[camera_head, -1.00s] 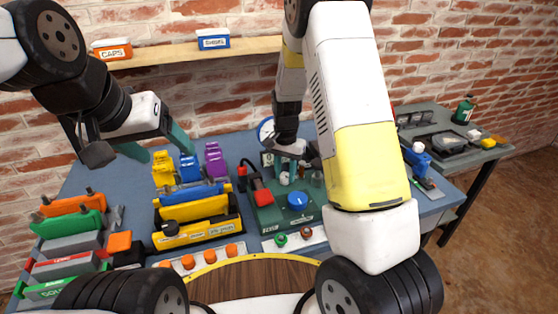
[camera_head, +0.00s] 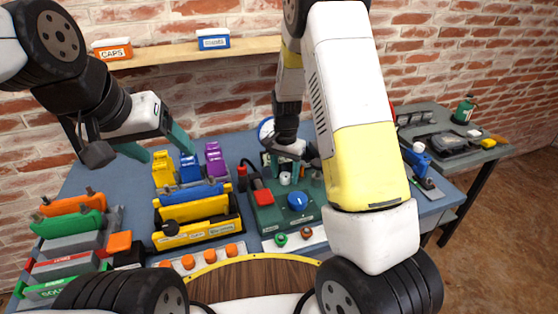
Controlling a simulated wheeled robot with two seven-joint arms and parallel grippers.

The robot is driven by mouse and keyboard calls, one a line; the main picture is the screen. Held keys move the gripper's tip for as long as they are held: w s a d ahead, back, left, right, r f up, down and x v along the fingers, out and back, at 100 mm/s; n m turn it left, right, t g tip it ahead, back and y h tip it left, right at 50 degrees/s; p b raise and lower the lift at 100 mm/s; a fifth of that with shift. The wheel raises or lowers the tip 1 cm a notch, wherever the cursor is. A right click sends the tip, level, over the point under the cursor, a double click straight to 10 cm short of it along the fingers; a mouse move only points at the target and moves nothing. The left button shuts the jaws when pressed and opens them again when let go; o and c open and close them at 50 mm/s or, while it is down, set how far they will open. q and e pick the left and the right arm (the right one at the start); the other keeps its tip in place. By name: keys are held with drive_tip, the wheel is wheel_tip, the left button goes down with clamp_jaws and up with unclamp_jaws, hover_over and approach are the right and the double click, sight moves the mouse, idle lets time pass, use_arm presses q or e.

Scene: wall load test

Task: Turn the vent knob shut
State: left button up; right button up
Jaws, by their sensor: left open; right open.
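A green test box (camera_head: 270,222) stands on the blue bench with a blue round knob (camera_head: 298,201) on top and a red part (camera_head: 263,197) at its left. Small pale round fittings (camera_head: 285,178) sit at its back. I cannot tell which of these is the vent knob. My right gripper (camera_head: 284,167) is open and points down over the back fittings. Its arm hides much of the box's right side, and contact cannot be made out. My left gripper (camera_head: 160,147) is open and empty above the back left of the bench, near the yellow clips.
Yellow, blue and purple clips (camera_head: 190,168) stand behind a yellow and black holder (camera_head: 199,228). Coloured blocks (camera_head: 72,226) fill the left. A round gauge (camera_head: 265,130) is behind my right gripper. A shelf (camera_head: 190,51) runs along the brick wall.

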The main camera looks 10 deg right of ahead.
sight(285, 175)
wheel_tip(285, 175, up, 7)
drive_tip(key=shift+r, duration=0.45)
